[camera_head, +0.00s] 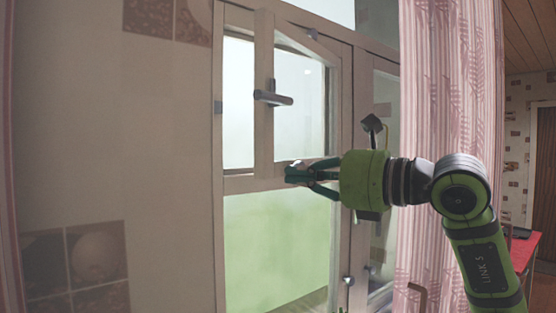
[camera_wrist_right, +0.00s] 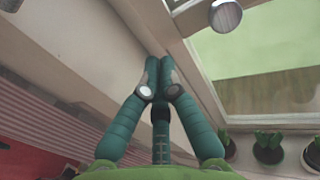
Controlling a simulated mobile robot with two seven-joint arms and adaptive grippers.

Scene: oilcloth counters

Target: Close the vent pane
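The vent pane (camera_head: 264,140) is the small upper pane of the wooden window. It stands ajar, its left stile swung out from the frame with a gap of bright glass to its left. Its dark handle (camera_head: 272,97) sticks out from that stile. My right gripper (camera_head: 292,173) is at the pane's lower edge, below the handle. In the right wrist view its green fingers (camera_wrist_right: 159,64) come together at the tips with nothing visible between them, close to a pale wooden bar. I cannot tell whether they touch it. My left gripper is not in view.
The window frame (camera_head: 219,190) surrounds the pane, with a larger green-tinted lower pane (camera_head: 275,245) beneath. A pink curtain (camera_head: 430,60) hangs at the right, behind my right arm. Potted plants (camera_wrist_right: 268,150) show in the wrist view.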

